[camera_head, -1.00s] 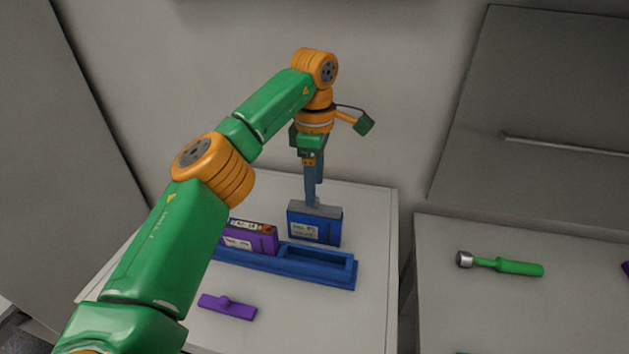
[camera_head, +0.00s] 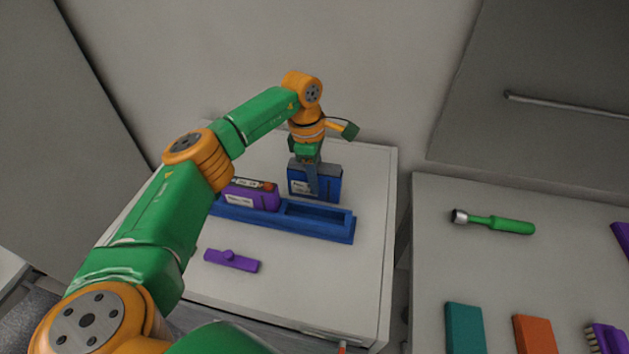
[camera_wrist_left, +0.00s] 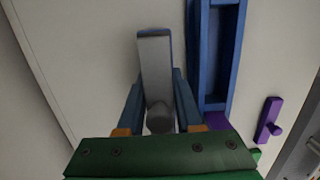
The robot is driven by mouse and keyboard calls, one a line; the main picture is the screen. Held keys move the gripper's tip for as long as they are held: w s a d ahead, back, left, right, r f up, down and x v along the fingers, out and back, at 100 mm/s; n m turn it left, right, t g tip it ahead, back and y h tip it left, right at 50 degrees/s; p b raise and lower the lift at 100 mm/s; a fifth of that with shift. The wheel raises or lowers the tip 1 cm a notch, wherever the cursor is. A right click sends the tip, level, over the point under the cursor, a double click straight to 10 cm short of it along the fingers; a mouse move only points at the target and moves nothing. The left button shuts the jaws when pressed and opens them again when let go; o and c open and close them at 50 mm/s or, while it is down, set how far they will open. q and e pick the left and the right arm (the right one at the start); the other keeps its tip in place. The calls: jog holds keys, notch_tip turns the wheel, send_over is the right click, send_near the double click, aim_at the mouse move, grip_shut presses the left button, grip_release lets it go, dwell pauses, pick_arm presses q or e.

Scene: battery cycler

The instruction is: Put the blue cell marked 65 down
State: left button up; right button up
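A blue cell (camera_head: 328,186) with a grey top and a white label stands upright on the white cabinet top, behind the blue rack (camera_head: 325,233). The label is too small to read. My left gripper (camera_head: 312,188) points down over the cell, with one finger across its labelled face. In the left wrist view the fingers (camera_wrist_left: 157,95) lie on both sides of the cell's grey top (camera_wrist_left: 155,65). Whether they press on it cannot be told. The rack's right slot is empty; a purple cell (camera_head: 250,195) sits at its left. My right gripper is out of view.
A purple knobbed bar (camera_head: 232,261) lies in front of the rack. The wall is close behind the cabinet. Across a gap, the right-hand worktop holds a green-handled tool (camera_head: 500,224), a teal block (camera_head: 464,327), an orange block (camera_head: 534,334) and a purple brush (camera_head: 608,340).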

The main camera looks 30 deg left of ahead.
pick_arm(q)
grip_shut()
dwell(1.1)
